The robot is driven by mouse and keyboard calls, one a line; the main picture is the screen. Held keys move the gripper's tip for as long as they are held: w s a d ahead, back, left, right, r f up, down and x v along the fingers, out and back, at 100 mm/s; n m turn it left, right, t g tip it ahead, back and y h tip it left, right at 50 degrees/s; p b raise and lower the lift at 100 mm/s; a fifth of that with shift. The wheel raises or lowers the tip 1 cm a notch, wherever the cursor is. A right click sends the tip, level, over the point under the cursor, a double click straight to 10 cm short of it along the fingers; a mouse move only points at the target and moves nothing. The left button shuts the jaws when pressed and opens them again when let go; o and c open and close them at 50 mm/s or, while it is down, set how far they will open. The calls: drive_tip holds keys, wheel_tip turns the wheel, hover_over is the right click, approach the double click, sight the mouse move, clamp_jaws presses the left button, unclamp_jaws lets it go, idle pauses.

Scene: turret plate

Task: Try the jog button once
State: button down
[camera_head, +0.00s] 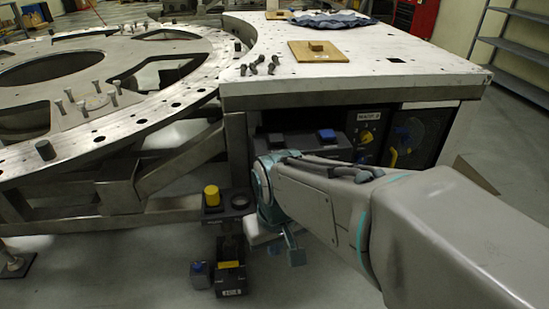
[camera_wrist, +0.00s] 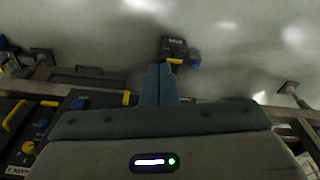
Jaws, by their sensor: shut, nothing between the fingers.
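A dark floor box (camera_head: 230,281) with a yellow top part and a small white label stands below the turret plate's edge. The label's text is too small to read surely. A small blue-topped box (camera_head: 199,275) is beside it. Above them, a yellow cylindrical button (camera_head: 211,195) stands upright on a dark bracket beside a black round part. I cannot tell which control is the jog button. My gripper (camera_head: 294,255) is right of these, apart from them, and shut. In the wrist view its closed fingers (camera_wrist: 159,82) point toward the labelled box (camera_wrist: 174,47) and the blue-topped piece (camera_wrist: 194,62).
The turret plate (camera_head: 185,75) spreads at left on a metal frame. A white-topped bench (camera_head: 370,62) holds bolts (camera_head: 262,66) and a wooden board (camera_head: 317,50). Under it are a panel with a blue button (camera_head: 326,135) and yellow-handled controls. Bare floor lies at the front left.

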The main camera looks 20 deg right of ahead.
drive_tip(key=shift+d+f, duration=0.1)
drive_tip(key=w+d+f+n+t+b, duration=0.1)
drive_tip(key=w+d+f, duration=0.1)
drive_tip(key=w+f, duration=0.45)
drive_tip(key=w+d+f+n+t+b, duration=0.1)
drive_tip(key=w+d+f+b, duration=0.15)
drive_tip(key=w+f, duration=0.4)
drive_tip(key=w+d+f+n+t+h, duration=0.1)
drive_tip(key=d+f+n+h, duration=0.3)
drive_tip(key=d+f, duration=0.6)
drive_tip(key=d+r+n+t+h+b, duration=0.1)
drive_tip(key=d+n+t+h+b, duration=0.1)
drive_tip(key=d+n+h, duration=0.4)
drive_tip(key=shift+s+d+r+n+t+h, duration=0.35)
drive_tip(key=shift+d+t+h, duration=0.8)
drive_tip(key=shift+d, duration=2.05)
drive_tip(key=shift+w+f+g+h, duration=0.1)
drive_tip(key=shift+w+g+h, duration=0.05)
drive_tip(key=shift+g+h, duration=0.2)
drive_tip(key=w+d, duration=0.2)
drive_tip(key=w, duration=0.6)
drive_tip(key=shift+w, duration=0.2)
